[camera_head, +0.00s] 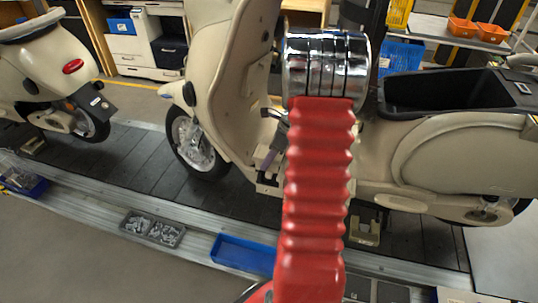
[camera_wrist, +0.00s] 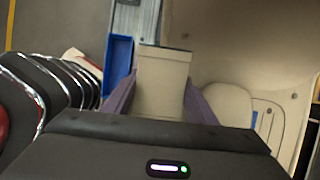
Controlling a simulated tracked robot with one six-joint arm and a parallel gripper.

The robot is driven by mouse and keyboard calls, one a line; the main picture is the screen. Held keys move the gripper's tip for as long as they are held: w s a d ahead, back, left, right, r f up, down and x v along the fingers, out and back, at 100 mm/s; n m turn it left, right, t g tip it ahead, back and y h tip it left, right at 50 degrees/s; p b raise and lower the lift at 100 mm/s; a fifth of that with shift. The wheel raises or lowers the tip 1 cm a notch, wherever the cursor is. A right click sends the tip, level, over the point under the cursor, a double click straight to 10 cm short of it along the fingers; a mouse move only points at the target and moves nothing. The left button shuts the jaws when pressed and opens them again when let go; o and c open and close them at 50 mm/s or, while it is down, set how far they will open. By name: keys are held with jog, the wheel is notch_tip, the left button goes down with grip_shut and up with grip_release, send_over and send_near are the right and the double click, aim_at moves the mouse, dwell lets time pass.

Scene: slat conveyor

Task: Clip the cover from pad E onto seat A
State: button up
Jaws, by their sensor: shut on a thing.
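In the wrist view my gripper (camera_wrist: 161,84) has its two purple fingers on either side of a cream, box-like cover (camera_wrist: 162,68). It is shut on this cover, which has a dark far edge. In the head view my red ribbed arm hides most of the gripper; a purple part of it (camera_head: 271,152) shows left of the arm, in front of the middle scooter (camera_head: 228,85). I cannot make out the held cover clearly there. No letters for seat A or pad E are readable, so I cannot tell which places they are.
The middle scooter has an open black bucket (camera_head: 440,92). Another cream scooter (camera_head: 45,75) stands at left on the dark slat conveyor (camera_head: 135,165). Orange bins (camera_head: 475,29) are far right.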

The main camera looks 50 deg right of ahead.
jog(key=shift+f, duration=3)
jog(key=shift+f, duration=0.55)
dwell(0.5)
jog(key=o, duration=1.1)
jog(key=shift+o, duration=0.2)
jog(key=shift+d, duration=0.1)
jog(key=shift+d+r, duration=0.1)
jog(key=shift+r, duration=0.05)
jog(key=shift+r, duration=0.2)
jog(key=v, duration=1.3)
jog(key=shift+s, duration=0.3)
jog(key=shift+f, duration=0.1)
